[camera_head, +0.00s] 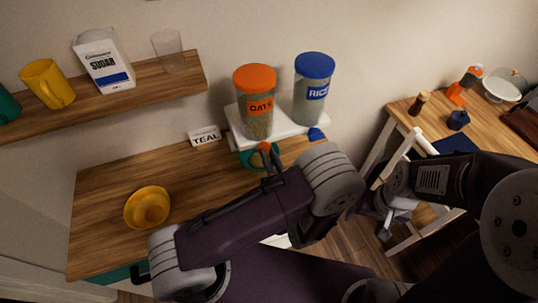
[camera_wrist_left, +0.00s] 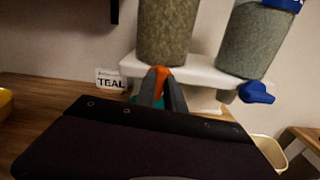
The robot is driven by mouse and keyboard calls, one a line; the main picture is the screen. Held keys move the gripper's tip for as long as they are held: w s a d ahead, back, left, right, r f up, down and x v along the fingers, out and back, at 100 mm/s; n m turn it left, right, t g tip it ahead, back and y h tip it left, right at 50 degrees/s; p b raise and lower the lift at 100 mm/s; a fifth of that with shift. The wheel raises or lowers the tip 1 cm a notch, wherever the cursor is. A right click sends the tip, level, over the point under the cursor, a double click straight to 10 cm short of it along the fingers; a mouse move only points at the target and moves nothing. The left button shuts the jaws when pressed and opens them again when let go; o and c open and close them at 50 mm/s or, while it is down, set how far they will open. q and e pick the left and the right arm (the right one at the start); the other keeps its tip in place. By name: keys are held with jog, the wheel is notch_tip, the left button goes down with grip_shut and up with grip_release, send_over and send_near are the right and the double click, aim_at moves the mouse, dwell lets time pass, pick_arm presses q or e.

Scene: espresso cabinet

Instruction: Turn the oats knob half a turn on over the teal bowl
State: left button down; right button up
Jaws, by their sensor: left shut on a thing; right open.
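The oats dispenser (camera_head: 256,108) is a clear canister with an orange lid and an OATS label, on a white wall shelf. Its orange knob (camera_head: 264,147) is at the front below the canister. My left gripper (camera_head: 267,158) is shut on this knob; in the left wrist view the fingers (camera_wrist_left: 161,88) close around the orange knob (camera_wrist_left: 160,70). The teal bowl (camera_head: 246,159) is on the counter below the dispenser, partly hidden by my left gripper and arm. My right gripper (camera_head: 390,222) is open, low at the right, away from the dispensers.
A rice dispenser (camera_head: 314,90) with a blue knob (camera_head: 316,134) stands right beside the oats one. A yellow bowl (camera_head: 148,207) is at left. A wooden shelf (camera_head: 150,88) holds a mug, sugar and glass.

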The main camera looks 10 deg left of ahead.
pick_arm(q)
jog(key=m+p, duration=0.2)
jog(key=m, duration=0.1)
jog(key=shift+d, duration=0.1)
jog(key=shift+w+d+f+m+p, duration=0.15)
jog(key=shift+m+p, duration=0.55)
jog(key=shift+m, duration=1.55)
jog(key=shift+s+f+m+p, duration=0.15)
jog(key=shift+m+p, duration=0.6)
jog(key=shift+m, duration=1.55)
jog(key=shift+w+d+f+m+p, duration=0.15)
jog(key=shift+m+p, duration=0.55)
jog(key=shift+m, duration=1.55)
jog(key=shift+f, duration=0.1)
